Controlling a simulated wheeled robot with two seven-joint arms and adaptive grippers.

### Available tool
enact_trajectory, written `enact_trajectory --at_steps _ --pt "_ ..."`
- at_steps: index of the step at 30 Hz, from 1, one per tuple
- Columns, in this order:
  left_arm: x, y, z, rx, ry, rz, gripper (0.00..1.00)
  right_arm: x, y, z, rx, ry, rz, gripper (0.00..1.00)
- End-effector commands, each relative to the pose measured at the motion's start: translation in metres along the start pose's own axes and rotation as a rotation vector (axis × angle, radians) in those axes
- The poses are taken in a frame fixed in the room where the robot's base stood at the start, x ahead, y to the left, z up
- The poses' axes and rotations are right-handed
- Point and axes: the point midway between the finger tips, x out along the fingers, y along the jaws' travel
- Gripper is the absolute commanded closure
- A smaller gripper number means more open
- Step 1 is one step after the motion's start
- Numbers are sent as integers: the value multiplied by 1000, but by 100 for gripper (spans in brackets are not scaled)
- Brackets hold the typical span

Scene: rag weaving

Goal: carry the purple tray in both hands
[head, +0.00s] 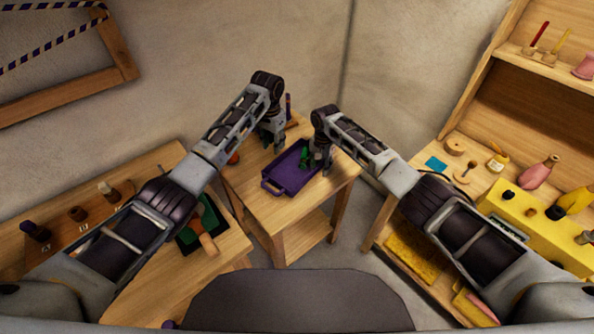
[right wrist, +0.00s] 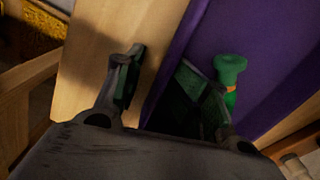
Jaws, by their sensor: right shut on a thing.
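The purple tray (head: 284,178) lies on the small wooden table in the head view, with its near handle toward me. It fills the right part of the right wrist view (right wrist: 265,40). A green knobbed object (right wrist: 230,70) stands inside it. My right gripper (head: 318,160) is at the tray's right side, one finger outside and one inside the wall, shut on that wall. My left gripper (head: 273,142) is beside the tray's far left corner, its fingers apart and apparently empty. The tray's far right part is hidden by my right gripper.
At right a wooden shelf unit (head: 460,140) holds a yellow box (head: 530,222) and bottles. Walls close in behind the table.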

Motion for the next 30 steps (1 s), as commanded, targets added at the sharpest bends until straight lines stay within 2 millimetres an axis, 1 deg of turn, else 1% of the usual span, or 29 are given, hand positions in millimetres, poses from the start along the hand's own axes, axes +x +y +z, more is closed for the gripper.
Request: enact_trajectory --at_steps 1,11,16,23,30 --pt "0 0 0 0 0 0 68 7 5 -1 4 1 7 68" --pt "0 0 0 0 1 0 68 6 4 -1 3 1 7 68" --pt "0 0 0 0 1 0 68 1 4 -1 3 1 6 68" --pt "0 0 0 0 1 0 68 -17 3 -1 2 2 2 68" --pt "-1 0 0 0 1 0 68 -46 1 1 1 4 -2 68"
